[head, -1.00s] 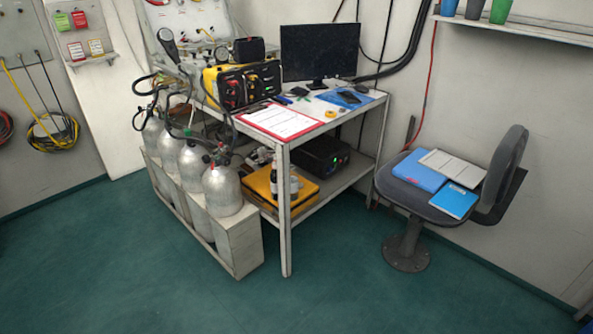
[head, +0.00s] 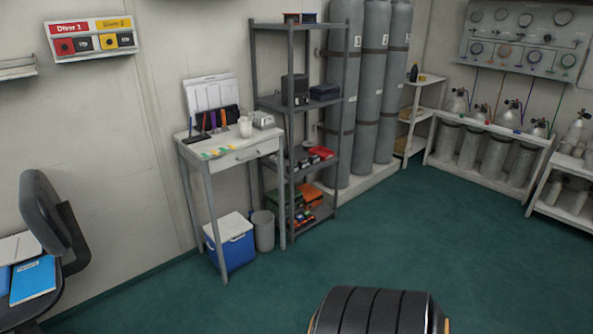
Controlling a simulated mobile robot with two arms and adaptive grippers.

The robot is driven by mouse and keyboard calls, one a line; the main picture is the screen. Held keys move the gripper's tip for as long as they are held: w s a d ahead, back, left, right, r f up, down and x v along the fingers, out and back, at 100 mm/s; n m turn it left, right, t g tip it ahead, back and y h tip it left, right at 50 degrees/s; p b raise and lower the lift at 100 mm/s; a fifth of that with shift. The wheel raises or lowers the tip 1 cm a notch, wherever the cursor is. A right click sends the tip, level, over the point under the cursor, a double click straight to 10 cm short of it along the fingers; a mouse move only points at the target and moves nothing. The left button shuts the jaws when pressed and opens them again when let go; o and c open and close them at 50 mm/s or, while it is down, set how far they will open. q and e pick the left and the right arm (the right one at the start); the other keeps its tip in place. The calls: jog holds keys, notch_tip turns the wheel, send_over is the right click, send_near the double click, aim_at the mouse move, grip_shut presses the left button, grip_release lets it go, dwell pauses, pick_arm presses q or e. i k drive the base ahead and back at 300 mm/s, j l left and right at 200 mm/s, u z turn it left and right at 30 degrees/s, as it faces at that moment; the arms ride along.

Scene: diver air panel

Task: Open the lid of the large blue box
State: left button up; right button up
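The large blue box (head: 233,253) is a blue cooler with a white lid (head: 229,227). It stands on the floor under the small white desk, between the desk legs, and its lid looks shut. A desk leg crosses in front of part of it. It is some distance away, left of the middle of the head view. Neither of my grippers is in view. A dark ribbed part at the bottom edge looks like mine.
The small desk (head: 258,150) holds a cup and papers. A grey bin (head: 263,230) is beside the box, and a metal shelf (head: 290,120) stands to the right. A chair (head: 48,215) is at far left. The green floor (head: 260,295) before the box is clear.

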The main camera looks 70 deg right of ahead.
aim_at(233, 224)
jog(key=z, duration=1.7)
jog(key=i, duration=0.3)
jog(key=j+u, duration=0.05)
